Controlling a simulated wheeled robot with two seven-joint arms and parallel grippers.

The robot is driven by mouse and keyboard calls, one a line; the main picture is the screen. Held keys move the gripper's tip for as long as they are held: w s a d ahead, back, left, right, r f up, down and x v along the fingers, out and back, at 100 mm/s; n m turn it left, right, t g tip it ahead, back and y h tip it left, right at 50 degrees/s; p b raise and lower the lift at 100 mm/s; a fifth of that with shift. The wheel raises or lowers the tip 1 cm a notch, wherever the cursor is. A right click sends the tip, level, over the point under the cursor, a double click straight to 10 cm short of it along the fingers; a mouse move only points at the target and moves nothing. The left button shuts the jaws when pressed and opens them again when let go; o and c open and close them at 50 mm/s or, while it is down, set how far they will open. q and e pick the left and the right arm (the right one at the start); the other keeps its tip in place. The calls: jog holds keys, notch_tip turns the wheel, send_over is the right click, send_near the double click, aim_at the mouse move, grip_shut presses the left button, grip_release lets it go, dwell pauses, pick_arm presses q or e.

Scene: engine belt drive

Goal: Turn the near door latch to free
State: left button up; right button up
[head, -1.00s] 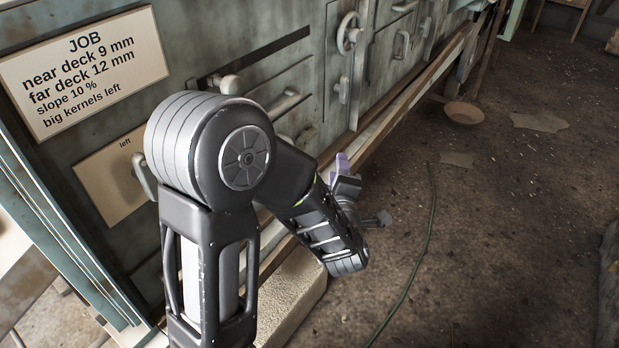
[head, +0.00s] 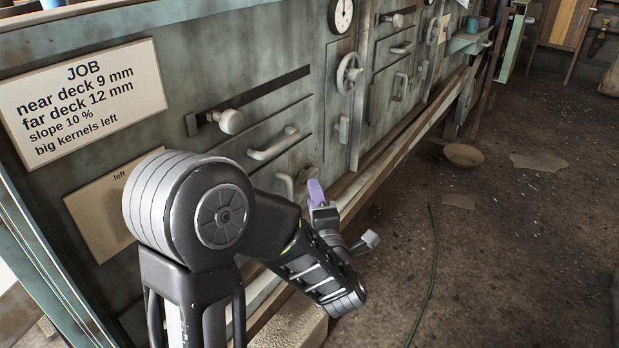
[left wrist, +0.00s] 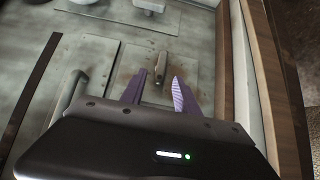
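The near door latch (left wrist: 160,68) is a small grey lever on a worn, scuffed plate in the left wrist view. My left gripper (left wrist: 160,92) is open, its purple fingers apart; the lever lies just beyond the gap between them, and I cannot tell whether they touch it. In the head view the purple fingertips of my left gripper (head: 315,188) are close to the lower panel, beside a curved handle (head: 285,183). The latch is hard to pick out there behind the gripper. My right gripper is not in view.
The panel carries a round knob (head: 230,121), a bar handle (head: 270,143), a handwheel (head: 350,73) and another lever (head: 342,128). A wooden rail (head: 400,135) runs along its foot. A bowl (head: 463,154) and a green hose (head: 432,260) lie on the otherwise fairly clear floor.

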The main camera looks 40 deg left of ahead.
aim_at(307, 175)
pick_arm(q)
jog(key=p+x, duration=0.3)
jog(key=x, duration=0.3)
jog(key=shift+p, duration=0.35)
jog(key=shift+w+a+f, duration=0.1)
jog(key=shift+a+f, duration=0.05)
grip_shut()
